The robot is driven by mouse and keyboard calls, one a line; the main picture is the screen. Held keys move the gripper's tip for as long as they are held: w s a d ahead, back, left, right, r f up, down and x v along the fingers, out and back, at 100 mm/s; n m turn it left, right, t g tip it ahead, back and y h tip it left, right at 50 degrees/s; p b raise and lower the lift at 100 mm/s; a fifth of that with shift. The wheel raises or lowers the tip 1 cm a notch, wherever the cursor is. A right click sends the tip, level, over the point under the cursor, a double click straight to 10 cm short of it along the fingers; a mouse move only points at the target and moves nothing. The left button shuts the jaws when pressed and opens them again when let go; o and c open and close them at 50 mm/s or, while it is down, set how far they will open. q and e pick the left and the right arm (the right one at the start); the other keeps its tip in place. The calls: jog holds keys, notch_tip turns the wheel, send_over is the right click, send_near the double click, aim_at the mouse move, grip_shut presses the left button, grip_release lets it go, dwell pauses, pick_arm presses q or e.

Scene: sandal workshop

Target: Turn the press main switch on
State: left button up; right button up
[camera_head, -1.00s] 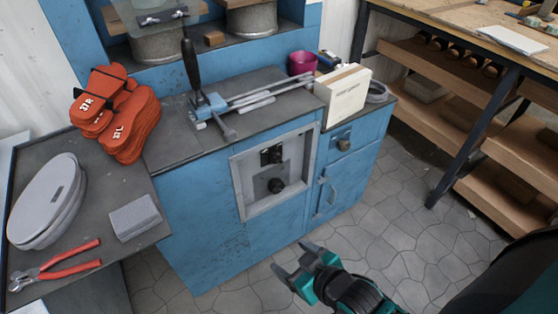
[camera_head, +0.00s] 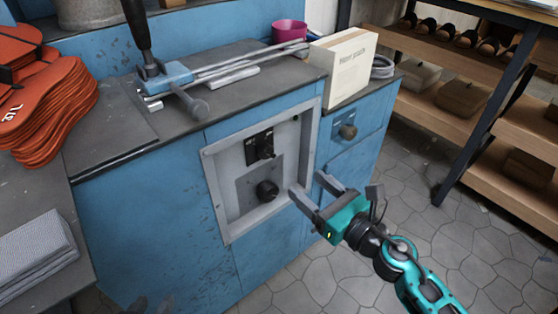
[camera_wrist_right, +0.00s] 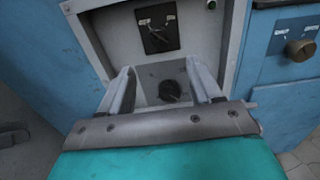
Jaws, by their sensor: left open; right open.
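The blue press cabinet has a recessed grey panel (camera_head: 221,170) with two black rotary controls. The upper switch (camera_head: 262,147) sits on a black plate; the lower knob (camera_head: 267,190) sits on a grey plate. I cannot read which is the main switch. My right gripper (camera_head: 308,190) is open and empty, just right of the panel. In the right wrist view, the lower knob (camera_wrist_right: 170,90) appears between its fingers and the upper switch (camera_wrist_right: 157,33) beyond them, with no visible contact. Dark tips of my left gripper (camera_head: 152,305) show at the bottom edge, apart and mostly cut off.
A separate brass-coloured knob (camera_head: 348,131) is on the cabinet's right front. The worktop holds a lever tool (camera_head: 170,80), a cream box (camera_head: 340,62) and a magenta cup (camera_head: 289,32). Orange soles (camera_head: 50,110) lie at left.

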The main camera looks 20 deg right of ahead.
aim_at(270, 154)
jog(key=p+x, duration=0.1)
jog(key=x, duration=1.1)
jog(key=shift+w+a, duration=0.2)
jog(key=shift+w, duration=0.05)
jog(key=shift+c, duration=0.5)
jog(key=c, duration=0.9)
